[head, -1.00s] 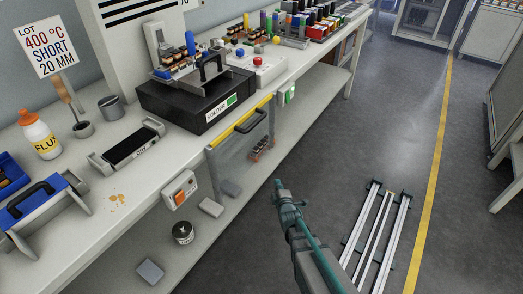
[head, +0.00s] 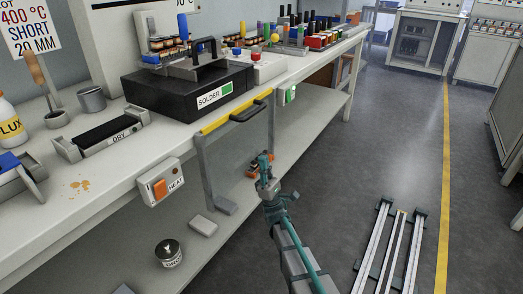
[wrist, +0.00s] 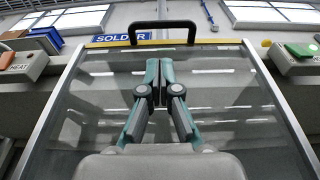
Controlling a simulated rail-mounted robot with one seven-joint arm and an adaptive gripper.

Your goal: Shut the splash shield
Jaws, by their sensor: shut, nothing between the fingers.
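The splash shield (head: 222,118) is a clear panel with a grey frame, a yellow top edge and a black handle (head: 250,111). It hangs down from the bench front below the black solder unit (head: 190,93). In the wrist view the shield's glass (wrist: 230,95) fills most of the picture, with the handle (wrist: 162,24) at the top. My gripper (head: 264,163) is shut and empty, in front of the panel and below the handle. In the wrist view the gripper (wrist: 159,82) points up towards the handle. I cannot tell whether its tips touch the panel.
A heat switch box (head: 160,182) is on the bench front left of the shield, and a green button box (head: 288,95) is to its right. The lower shelf (head: 100,250) holds a small tin (head: 169,253). Floor rails (head: 390,250) lie at right.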

